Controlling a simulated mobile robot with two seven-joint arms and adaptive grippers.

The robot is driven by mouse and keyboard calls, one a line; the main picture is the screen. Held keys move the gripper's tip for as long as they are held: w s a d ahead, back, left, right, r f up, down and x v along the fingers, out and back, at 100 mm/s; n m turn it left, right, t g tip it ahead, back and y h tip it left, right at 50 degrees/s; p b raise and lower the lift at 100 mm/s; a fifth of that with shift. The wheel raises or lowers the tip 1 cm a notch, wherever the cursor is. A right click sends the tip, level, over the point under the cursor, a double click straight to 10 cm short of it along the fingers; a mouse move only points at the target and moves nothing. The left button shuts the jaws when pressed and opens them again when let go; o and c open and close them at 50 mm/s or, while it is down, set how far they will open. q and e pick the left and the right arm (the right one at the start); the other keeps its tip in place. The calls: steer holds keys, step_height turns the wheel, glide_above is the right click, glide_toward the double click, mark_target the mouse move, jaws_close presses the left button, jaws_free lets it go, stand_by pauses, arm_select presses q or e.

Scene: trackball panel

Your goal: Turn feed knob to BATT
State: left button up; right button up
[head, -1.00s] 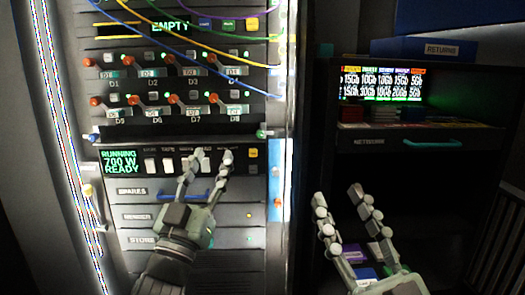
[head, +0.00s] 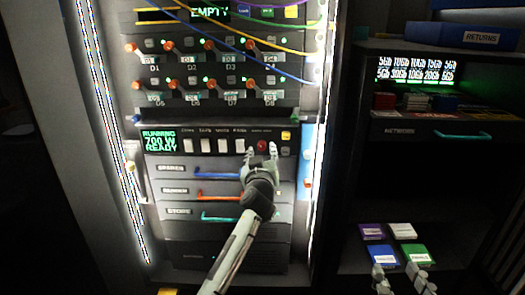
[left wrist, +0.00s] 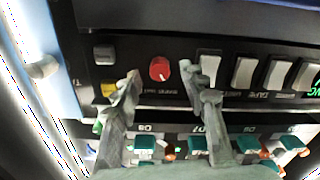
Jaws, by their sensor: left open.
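The red knob (head: 262,145) sits on the black front panel, right of the white switches. It is larger in the left wrist view (left wrist: 160,69), where the panel appears upside down. Its label is too blurred to read, and I cannot tell which position it points to. My left gripper (head: 262,150) is open at the knob, a fingertip on either side. In the left wrist view, its fingertips (left wrist: 160,74) stand apart with the knob between them; I see no clear contact. My right gripper (head: 396,268) is open and empty at the bottom right.
White switches (head: 206,146) and a green display (head: 159,141) are left of the knob. A yellow button (head: 286,136) is to its right. Drawers with coloured handles (head: 217,176) lie below. Cables (head: 250,40) cross the rack above. A dark cabinet (head: 450,165) stands right.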

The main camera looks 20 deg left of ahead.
arm_select(q)
steer(key=shift+w+a, duration=0.2)
steer(key=shift+w, duration=0.5)
jaws_close()
